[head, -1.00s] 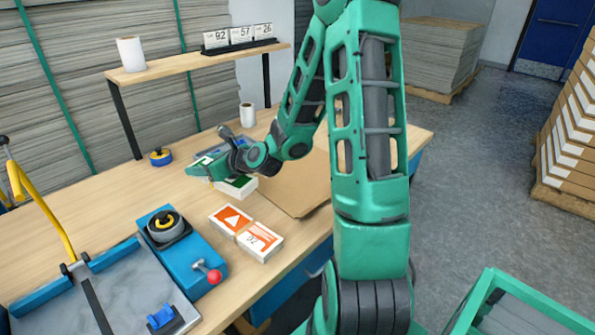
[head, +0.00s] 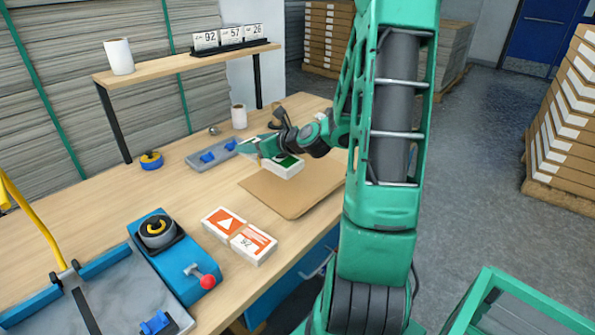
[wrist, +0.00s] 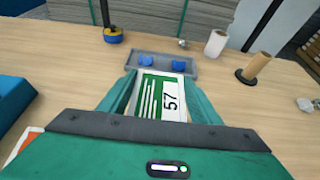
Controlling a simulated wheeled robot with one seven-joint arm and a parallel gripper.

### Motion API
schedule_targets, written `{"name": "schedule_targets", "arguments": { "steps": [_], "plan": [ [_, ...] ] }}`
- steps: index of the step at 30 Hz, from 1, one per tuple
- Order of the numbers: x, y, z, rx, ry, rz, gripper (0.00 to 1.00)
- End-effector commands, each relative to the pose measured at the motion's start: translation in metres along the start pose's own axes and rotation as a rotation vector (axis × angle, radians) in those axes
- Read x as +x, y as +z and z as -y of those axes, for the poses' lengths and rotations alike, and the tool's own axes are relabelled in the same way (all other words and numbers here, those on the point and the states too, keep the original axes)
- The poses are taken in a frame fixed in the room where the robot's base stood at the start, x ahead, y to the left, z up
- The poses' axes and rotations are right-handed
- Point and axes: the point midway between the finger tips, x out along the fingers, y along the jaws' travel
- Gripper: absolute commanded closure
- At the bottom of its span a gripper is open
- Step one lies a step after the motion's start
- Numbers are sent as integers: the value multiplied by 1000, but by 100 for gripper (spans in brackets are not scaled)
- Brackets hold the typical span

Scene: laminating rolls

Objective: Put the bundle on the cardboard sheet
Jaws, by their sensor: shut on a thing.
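The bundle (head: 283,167) is a white block with a green-and-white top; its label reads 57 in the wrist view (wrist: 158,98). My gripper (head: 268,152) is shut on it, with a green finger along each side in the wrist view (wrist: 160,92). The brown cardboard sheet (head: 290,197) lies flat on the bench. In the head view the bundle is over the far part of the sheet; I cannot tell whether it touches. My gripper hides part of the bundle, and the wrist view does not clearly show the sheet.
A grey tray with blue pieces (head: 212,154) is behind. A blue device with a red knob (head: 177,258) is at front left. A white roll (head: 239,117) stands farther back. The sheet's near part is clear.

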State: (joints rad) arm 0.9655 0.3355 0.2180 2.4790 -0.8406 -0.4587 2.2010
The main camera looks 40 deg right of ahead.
Motion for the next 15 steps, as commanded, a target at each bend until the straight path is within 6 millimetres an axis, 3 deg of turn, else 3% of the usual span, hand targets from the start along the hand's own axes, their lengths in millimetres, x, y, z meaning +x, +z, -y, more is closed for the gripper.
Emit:
{"name": "schedule_targets", "arguments": {
  "steps": [15],
  "plan": [
    [-3, -62, 92, 5, -5, 1, 74]
  ]
}}
